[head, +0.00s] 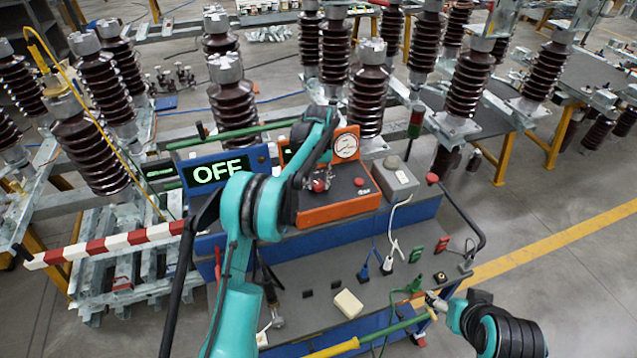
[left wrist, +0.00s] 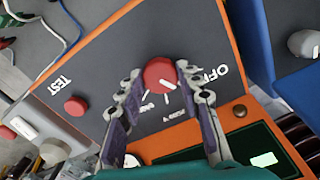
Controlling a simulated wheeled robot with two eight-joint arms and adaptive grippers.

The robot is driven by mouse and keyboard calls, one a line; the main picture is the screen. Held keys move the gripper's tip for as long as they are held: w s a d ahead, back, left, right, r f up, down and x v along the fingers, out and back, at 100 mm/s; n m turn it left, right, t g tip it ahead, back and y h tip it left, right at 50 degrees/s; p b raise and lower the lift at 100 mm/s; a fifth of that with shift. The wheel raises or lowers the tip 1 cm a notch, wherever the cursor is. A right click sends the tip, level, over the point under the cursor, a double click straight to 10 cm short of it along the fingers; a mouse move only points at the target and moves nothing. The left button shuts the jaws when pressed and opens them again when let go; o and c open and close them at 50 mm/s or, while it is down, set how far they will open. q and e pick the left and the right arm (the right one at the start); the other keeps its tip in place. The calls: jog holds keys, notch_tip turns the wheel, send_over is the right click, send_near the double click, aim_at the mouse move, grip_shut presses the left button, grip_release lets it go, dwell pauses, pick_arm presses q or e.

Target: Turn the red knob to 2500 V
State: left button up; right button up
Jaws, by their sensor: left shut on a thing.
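The red knob (left wrist: 160,73) sits on the dark panel of an orange-edged box, between my left gripper's fingertips in the left wrist view. It also shows in the head view (head: 319,186), partly covered by my arm. My left gripper (left wrist: 161,80) is shut on the knob. White marks surround the knob, and "OFF" is printed beside it; the voltage numbers are too small or covered to read. The display (head: 225,168) left of the box reads "OFF" in the head view. My right gripper (head: 436,301) is low at the right, by a green-yellow rod; its fingers are unclear.
A red button (left wrist: 76,106) near "TEST" is on the same panel. A round gauge (head: 346,146) stands behind. A grey box (head: 395,178) with a white cable is to the right. A red-white bar (head: 110,244) juts left.

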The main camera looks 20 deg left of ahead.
aim_at(318, 184)
pick_arm(q)
jog(key=m, duration=0.4)
jog(key=shift+m+b, duration=0.3)
jog(key=m, duration=0.4)
jog(key=shift+m, duration=0.3)
jog(key=o, duration=1.2)
jog(key=shift+c, duration=0.2)
jog(key=shift+r, duration=0.1)
notch_tip(318, 184, up, 12)
jog(key=shift+f, duration=0.2)
